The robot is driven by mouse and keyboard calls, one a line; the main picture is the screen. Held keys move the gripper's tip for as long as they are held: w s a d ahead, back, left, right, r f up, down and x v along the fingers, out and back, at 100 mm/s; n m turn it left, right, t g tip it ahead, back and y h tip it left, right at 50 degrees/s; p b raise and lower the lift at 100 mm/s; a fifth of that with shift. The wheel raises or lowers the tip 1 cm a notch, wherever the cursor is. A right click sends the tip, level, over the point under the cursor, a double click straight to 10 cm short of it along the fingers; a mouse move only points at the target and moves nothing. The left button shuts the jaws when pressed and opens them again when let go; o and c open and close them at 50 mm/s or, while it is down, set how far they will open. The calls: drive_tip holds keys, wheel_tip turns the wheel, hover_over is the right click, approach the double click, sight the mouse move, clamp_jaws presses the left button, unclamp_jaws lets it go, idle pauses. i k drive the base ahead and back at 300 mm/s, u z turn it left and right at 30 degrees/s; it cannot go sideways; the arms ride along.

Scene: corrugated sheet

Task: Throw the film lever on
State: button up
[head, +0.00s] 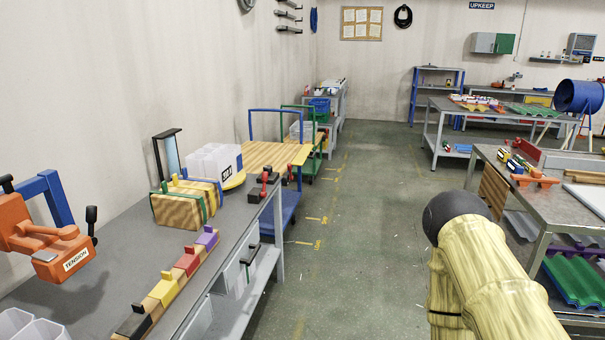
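No lever marked as the film lever can be made out. At the left, an orange unit (50,245) labelled "TENSION" stands on the grey bench, with a short black handle (91,214) pointing up at its right side. Whether that handle belongs to the film lever, I cannot tell. My pale yellow arm (490,275) with a dark rounded end fills the lower right, well apart from the bench. My gripper is not in view.
The grey bench (115,262) holds a row of coloured blocks (187,262), a striped wooden block (176,208), a clear bin (213,160) and a red tool (263,187). Trolleys (268,156) stand beyond. A workbench (535,205) stands right. The green floor aisle (375,190) is clear.

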sight(265, 176)
drive_tip(key=u, duration=0.3)
drive_tip(key=i, duration=1.7)
drive_tip(key=u, duration=0.35)
